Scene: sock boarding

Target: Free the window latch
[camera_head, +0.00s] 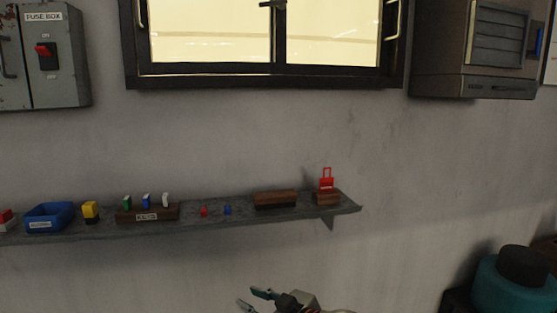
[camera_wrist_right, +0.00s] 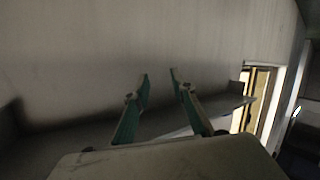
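The window (camera_head: 207,34) has a dark frame and bright panes, and its top is cut off by the head view. A dark latch-like handle (camera_head: 272,4) shows at the top of its middle post; whether it is fastened cannot be told. My right gripper (camera_head: 251,297) is at the bottom of the head view, well below the window and lower in the picture than the shelf. Its fingers are apart with nothing between them, as the right wrist view also shows (camera_wrist_right: 159,74). My left gripper is not in view.
A grey wall shelf (camera_head: 100,230) carries a blue bin (camera_head: 48,217), small coloured blocks, a brush-like block (camera_head: 276,199) and a red tag on a stand (camera_head: 327,182). A fuse box (camera_head: 62,60) and a grey wall unit (camera_head: 440,60) flank the window. Bare wall separates shelf and window.

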